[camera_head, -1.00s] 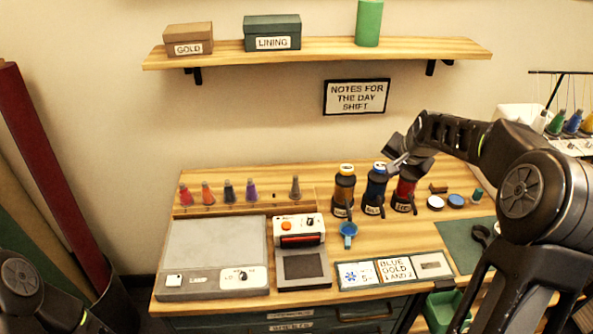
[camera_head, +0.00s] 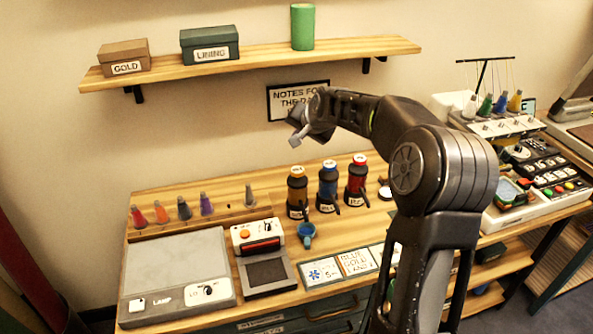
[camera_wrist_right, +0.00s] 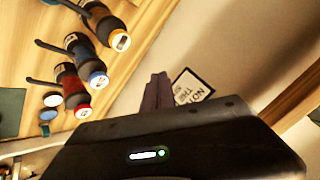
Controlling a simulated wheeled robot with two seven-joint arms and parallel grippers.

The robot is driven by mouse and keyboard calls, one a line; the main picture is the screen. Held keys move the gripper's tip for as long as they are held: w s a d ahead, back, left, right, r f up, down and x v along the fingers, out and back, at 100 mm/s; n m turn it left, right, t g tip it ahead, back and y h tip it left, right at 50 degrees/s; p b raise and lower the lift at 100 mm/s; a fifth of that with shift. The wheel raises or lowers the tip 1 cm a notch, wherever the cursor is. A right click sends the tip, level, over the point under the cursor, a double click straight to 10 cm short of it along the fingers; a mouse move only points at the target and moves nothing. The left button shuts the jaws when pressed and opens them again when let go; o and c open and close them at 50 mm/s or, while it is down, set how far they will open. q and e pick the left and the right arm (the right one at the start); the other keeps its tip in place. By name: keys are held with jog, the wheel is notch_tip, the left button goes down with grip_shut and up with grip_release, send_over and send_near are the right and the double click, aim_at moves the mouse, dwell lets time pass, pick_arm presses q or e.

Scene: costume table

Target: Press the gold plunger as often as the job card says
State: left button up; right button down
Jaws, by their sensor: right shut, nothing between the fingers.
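The gold bottle (camera_head: 297,192), with a gold plunger top (camera_head: 297,171), stands at the left of a row on the table. The blue bottle (camera_head: 328,185) and red bottle (camera_head: 356,178) stand to its right. My right gripper (camera_head: 299,140) is shut and empty in the air above the bottles, apart from the gold top. In the right wrist view its closed fingers (camera_wrist_right: 157,90) are beside the gold bottle (camera_wrist_right: 103,22) without touching it. The cards (camera_head: 353,262) in front show a blue snowflake and the words blue and gold; the smaller print is hard to read. My left gripper is out of view.
A blue cup (camera_head: 306,232) stands in front of the bottles. A lamp panel (camera_head: 180,275), a white device (camera_head: 257,238) and several thread cones (camera_head: 185,208) are to the left. A wall sign (camera_head: 290,97) hangs behind the gripper. A shelf (camera_head: 255,60) runs above.

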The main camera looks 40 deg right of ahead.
aim_at(296, 168)
jog(key=shift+f+b, duration=3.05)
jog(key=shift+f, duration=1.25)
jog(key=shift+f, duration=0.1)
jog(key=shift+f+b, duration=0.3)
jog(key=shift+b, duration=0.1)
jog(key=shift+f+b, duration=0.7)
jog(key=shift+f, duration=0.2)
jog(key=shift+r, duration=0.1)
jog(key=shift+r+p, duration=0.95)
jog(key=shift+r, duration=0.25)
